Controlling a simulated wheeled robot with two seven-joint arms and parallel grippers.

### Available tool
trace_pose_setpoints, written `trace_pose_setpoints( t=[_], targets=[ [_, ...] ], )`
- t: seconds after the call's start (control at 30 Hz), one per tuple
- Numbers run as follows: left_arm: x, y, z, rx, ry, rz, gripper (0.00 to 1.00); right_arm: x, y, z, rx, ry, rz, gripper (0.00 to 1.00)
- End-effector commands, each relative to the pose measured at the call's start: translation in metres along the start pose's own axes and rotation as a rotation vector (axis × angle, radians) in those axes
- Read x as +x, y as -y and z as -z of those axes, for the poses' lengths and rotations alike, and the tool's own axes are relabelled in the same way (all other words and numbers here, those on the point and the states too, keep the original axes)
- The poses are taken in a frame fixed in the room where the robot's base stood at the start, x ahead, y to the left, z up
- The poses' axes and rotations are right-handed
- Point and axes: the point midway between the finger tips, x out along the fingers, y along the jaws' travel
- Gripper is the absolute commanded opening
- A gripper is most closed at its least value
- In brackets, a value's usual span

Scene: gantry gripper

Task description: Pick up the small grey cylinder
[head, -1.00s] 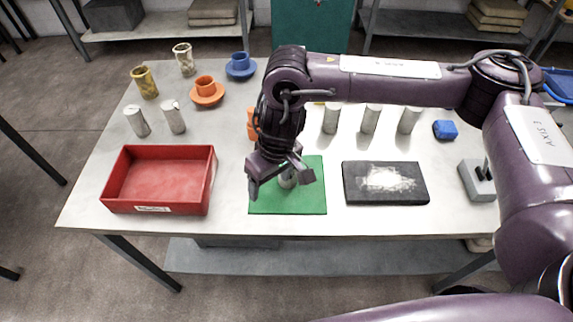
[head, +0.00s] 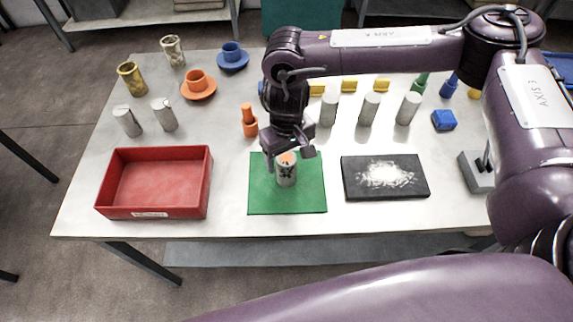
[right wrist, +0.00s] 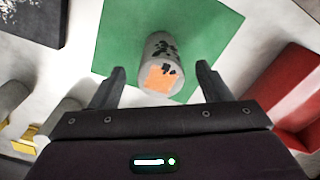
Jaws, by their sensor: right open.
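A small grey cylinder (head: 287,174) with dark marks and an orange patch on its top end stands on the green mat (head: 257,195). In the right wrist view the cylinder (right wrist: 160,60) is seen between and beyond the fingertips. My right gripper (head: 289,158) is open and empty, just above the cylinder's top and slightly behind it, fingers apart on either side. Other grey cylinders stand behind the mat to the right (head: 328,110) and at the left of the table (head: 164,115). My left gripper is out of view.
A red tray (head: 208,185) is left of the mat, a black powder-covered slab (head: 350,188) right of it. An orange piece (head: 249,124) stands close behind the gripper. Cups, yellow blocks and a blue block (head: 444,120) fill the back. The table's front edge is clear.

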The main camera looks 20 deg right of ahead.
Motion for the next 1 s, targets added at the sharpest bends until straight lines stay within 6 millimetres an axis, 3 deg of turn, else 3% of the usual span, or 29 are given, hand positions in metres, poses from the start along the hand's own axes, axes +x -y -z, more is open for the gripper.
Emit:
trace_pose_setpoints(
  t=[0.1,0.2,0.53,1.0],
  targets=[
    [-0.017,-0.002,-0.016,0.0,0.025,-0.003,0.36,0.014,0.0,-0.001,0.0,0.002,-0.003,0.71],
    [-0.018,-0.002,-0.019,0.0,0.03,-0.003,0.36,0.029,0.001,-0.001,-0.001,0.002,-0.001,0.71],
    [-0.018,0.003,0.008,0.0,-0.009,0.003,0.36,0.039,0.001,0.0,0.0,-0.001,0.0,0.71],
    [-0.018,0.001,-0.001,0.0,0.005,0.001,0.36,0.039,0.0,0.0,0.0,-0.001,-0.001,0.09]
  ],
)
